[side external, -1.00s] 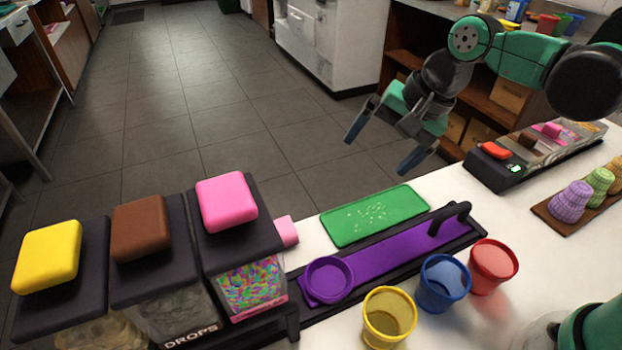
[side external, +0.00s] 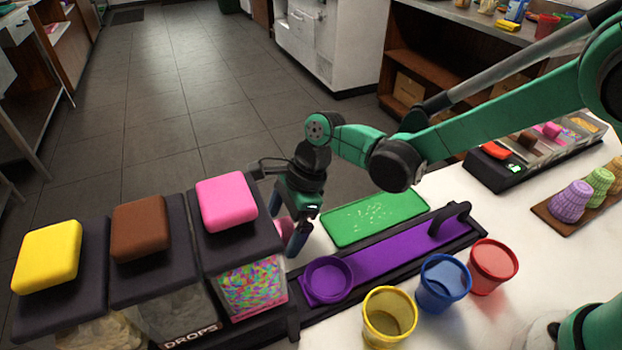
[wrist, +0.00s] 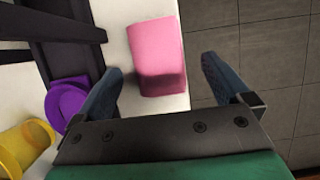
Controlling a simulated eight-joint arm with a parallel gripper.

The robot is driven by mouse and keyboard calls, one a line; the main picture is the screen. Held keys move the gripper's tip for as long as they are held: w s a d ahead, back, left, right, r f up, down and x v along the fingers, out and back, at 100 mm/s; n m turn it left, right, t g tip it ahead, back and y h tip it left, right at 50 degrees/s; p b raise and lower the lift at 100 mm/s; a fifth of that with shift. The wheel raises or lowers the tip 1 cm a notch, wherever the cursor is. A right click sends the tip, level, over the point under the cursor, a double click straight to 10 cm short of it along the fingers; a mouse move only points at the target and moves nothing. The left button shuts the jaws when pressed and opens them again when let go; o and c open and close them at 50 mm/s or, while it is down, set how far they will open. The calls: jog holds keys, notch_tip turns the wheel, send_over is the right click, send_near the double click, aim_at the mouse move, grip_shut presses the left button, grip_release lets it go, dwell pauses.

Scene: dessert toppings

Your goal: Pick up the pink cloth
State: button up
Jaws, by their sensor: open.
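The pink cloth (wrist: 156,55) is a folded block lying on the white counter near its edge. In the wrist view it sits ahead of my gripper (wrist: 165,82), roughly between the lines of the two open fingers, which do not touch it. In the side view my gripper (side external: 290,232) points down beside the pink-lidded dispenser (side external: 228,203). The cloth (side external: 284,230) is mostly hidden there behind the fingers and the dispenser.
The dispensers stand at the left. A green board (side external: 375,217) and a purple tray (side external: 390,257) with a purple bowl (side external: 328,280) lie to the right. Yellow (side external: 389,318), blue (side external: 442,284) and red (side external: 492,266) cups stand in front. Floor shows beyond the counter edge.

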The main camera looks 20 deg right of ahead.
aim_at(283, 227)
jog(key=shift+a+f, duration=0.15)
jog(key=shift+f, duration=0.15)
grip_shut()
notch_tip(283, 227, up, 20)
dwell(0.7)
